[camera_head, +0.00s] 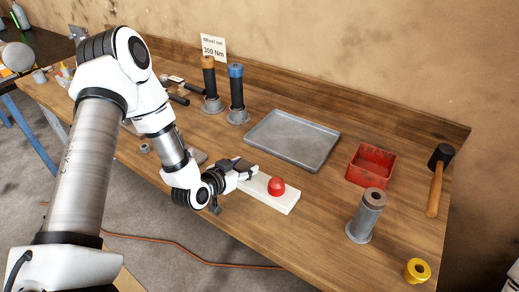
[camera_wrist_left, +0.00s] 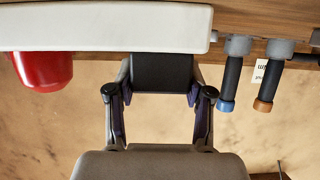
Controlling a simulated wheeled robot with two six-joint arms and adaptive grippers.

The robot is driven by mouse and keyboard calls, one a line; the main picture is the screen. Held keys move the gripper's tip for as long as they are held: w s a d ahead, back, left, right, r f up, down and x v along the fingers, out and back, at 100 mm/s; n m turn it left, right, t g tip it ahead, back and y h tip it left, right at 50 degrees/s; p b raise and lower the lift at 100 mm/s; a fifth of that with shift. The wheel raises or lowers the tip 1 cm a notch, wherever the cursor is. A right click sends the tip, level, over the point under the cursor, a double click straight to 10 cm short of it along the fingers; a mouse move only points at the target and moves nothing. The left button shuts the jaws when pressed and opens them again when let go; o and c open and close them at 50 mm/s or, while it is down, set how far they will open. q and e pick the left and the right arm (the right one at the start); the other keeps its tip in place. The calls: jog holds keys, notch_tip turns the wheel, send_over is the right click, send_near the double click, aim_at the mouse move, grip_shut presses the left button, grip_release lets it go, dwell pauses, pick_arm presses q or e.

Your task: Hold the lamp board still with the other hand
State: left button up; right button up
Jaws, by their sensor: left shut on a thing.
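The lamp board is a white slab (camera_head: 283,202) with a red domed lamp (camera_head: 276,186) on top, lying flat on the workbench near its front edge. My left gripper (camera_head: 247,173) is at the board's left end and is shut on it. In the left wrist view, which is upside down, the white board (camera_wrist_left: 100,28) runs along the top and the red lamp (camera_wrist_left: 42,70) hangs at the left. My right gripper is not in view.
On the wooden bench (camera_head: 320,247) stand a grey tray (camera_head: 290,139), a red bin (camera_head: 371,165), a grey cylinder (camera_head: 366,216), a yellow ring (camera_head: 417,270) and a mallet (camera_head: 437,180). Orange-topped (camera_head: 210,84) and blue-topped (camera_head: 236,94) tools stand behind. Bare wood lies right of the board.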

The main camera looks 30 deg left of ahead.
pick_arm(q)
jog(key=shift+s+f, duration=0.2)
jog(key=shift+f, duration=0.15)
jog(key=o, duration=1.5)
jog(key=shift+r, duration=0.1)
jog(key=shift+s, duration=0.1)
